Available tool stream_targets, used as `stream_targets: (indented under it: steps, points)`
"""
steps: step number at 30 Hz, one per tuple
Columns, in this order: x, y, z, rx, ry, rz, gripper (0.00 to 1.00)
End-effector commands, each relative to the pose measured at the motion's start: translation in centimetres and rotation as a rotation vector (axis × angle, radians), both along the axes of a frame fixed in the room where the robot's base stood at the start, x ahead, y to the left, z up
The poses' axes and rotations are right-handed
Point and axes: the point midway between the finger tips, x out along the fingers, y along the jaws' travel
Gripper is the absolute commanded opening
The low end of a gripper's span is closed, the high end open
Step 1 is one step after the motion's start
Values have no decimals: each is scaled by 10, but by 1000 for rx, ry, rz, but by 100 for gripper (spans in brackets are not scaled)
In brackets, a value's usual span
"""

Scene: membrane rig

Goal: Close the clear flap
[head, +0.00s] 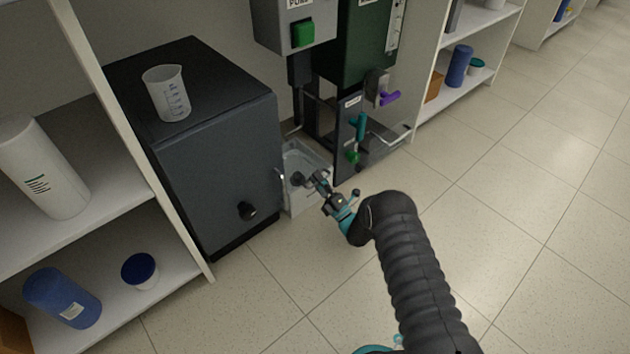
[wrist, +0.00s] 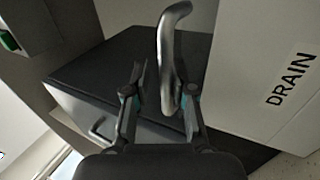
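In the head view a pale see-through bin (head: 308,202) stands on the floor between the dark cabinet and the rig; its clear top looks like the flap, but its angle is hard to make out. My gripper (head: 318,182) is over the bin's right part. In the wrist view my gripper (wrist: 160,90) is open, with a finger on each side of a curved metal handle (wrist: 172,45). The handle's lower end lies nearer the right finger; I cannot tell whether they touch. A white panel marked DRAIN (wrist: 255,75) is at the right.
The dark cabinet (head: 215,165) with a beaker (head: 167,93) on top stands close on the left. The rig's dark upright panel (head: 348,145), with teal and green valve handles, is close on the right. A purple handle (head: 390,98) sticks out beyond. Floor at the front right is clear.

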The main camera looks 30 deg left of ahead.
Motion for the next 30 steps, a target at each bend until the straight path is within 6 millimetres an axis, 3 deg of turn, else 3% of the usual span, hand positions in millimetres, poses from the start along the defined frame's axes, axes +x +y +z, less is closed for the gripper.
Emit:
stream_targets:
  steps: [10,21,30]
  points:
    - [-1,-4,-2,0,1,-3,22]
    - [-15,-50,-25,0,2,-6,22]
    - [-23,-64,-33,0,0,-4,22]
